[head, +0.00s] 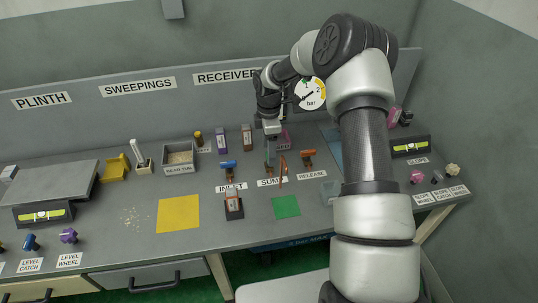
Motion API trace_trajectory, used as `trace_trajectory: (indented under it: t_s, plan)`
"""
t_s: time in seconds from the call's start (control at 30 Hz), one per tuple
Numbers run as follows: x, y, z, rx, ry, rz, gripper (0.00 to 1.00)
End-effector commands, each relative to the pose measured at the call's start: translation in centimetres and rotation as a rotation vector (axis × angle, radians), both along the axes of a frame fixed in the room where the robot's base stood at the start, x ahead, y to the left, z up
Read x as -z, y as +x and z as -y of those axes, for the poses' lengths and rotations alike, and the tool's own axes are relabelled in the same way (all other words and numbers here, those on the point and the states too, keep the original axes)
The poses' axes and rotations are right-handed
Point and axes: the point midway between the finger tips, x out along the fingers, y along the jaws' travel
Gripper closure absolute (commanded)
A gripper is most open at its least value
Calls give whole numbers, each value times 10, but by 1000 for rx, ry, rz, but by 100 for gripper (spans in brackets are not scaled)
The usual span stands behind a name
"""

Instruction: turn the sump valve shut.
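The sump valve (283,172) stands behind the SUMP label (271,182) in the head view. Its orange-brown lever points roughly toward the front of the bench, unlike the sideways levers beside it. My gripper (270,150) points down just above and to the left of the lever. The fingers are small and partly merge with what is behind them, so I cannot tell whether they touch the valve or how far apart they are.
The blue-handled inlet valve (229,166) is close on the left and the orange release valve (308,157) close on the right. A pressure gauge (310,93) is on the back panel. A green square (286,207) and a yellow square (178,214) lie in front.

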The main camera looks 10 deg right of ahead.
Motion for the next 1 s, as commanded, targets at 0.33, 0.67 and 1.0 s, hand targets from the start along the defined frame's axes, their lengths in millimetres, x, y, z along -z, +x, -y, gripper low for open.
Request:
trace_trajectory:
  t_s: [0.33,0.67,1.0]
  plan:
    - [19,0,0,0,-1,1,38]
    - [19,0,0,0,-1,1,66]
    - [18,0,0,25,0,1,79]
